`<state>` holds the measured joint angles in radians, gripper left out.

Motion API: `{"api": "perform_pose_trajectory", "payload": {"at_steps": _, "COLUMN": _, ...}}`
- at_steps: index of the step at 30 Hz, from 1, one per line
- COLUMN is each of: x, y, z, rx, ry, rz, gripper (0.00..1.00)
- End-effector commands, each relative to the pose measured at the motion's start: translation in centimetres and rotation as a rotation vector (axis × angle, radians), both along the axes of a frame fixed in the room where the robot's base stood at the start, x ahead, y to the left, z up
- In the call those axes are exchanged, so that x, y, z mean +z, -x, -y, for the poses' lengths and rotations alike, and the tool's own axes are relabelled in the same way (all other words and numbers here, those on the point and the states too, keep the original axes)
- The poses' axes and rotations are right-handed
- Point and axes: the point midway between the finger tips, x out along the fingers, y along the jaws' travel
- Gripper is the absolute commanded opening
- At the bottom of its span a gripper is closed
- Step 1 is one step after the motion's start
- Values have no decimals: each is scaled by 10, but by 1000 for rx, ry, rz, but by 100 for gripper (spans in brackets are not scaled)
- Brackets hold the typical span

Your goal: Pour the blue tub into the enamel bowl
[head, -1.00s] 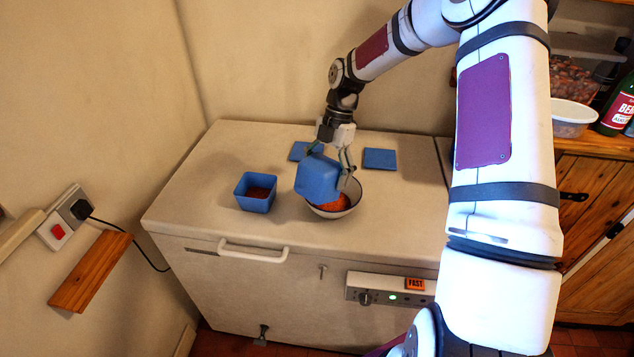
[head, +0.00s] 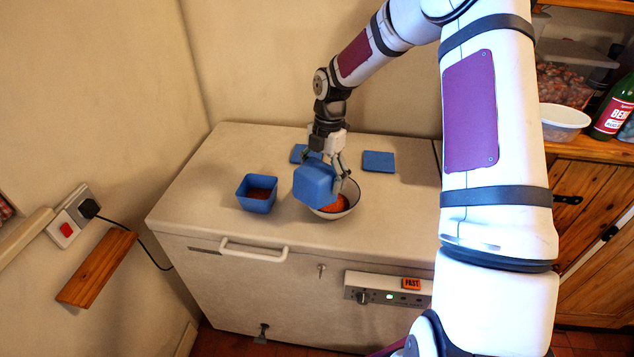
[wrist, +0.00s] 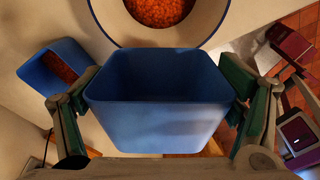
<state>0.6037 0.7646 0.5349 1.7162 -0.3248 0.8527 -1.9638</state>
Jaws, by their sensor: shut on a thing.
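My gripper (wrist: 158,112) is shut on a blue tub (head: 314,184), with one finger on each side of it. The tub is tipped well over at the left side of the enamel bowl (head: 351,200), its mouth toward the bowl. In the wrist view the tub (wrist: 157,125) shows bare blue inner wall; its deeper inside is hidden. The pale, dark-rimmed bowl (wrist: 213,34) stands on the white chest top and holds orange bits (wrist: 158,10). In the head view the tub hides the bowl's left part.
A second blue tub (head: 246,200) with dark red contents stands upright to the left. Two flat blue squares, one at the back right (head: 379,161) and one partly hidden behind my gripper (head: 300,152), lie on the chest top (head: 195,205). The chest's front left is clear.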

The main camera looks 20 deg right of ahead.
Motion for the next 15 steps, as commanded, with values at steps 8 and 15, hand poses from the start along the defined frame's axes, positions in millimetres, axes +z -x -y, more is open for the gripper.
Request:
{"api": "perform_pose_trajectory", "payload": {"at_steps": 8, "x": -1, "y": -1, "z": -1, "rx": 0, "ry": 9, "rz": 5, "gripper": 54}}
{"api": "perform_pose_trajectory", "payload": {"at_steps": 15, "x": -2, "y": 6, "z": -13, "rx": 7, "ry": 145, "rz": 63, "gripper": 54}}
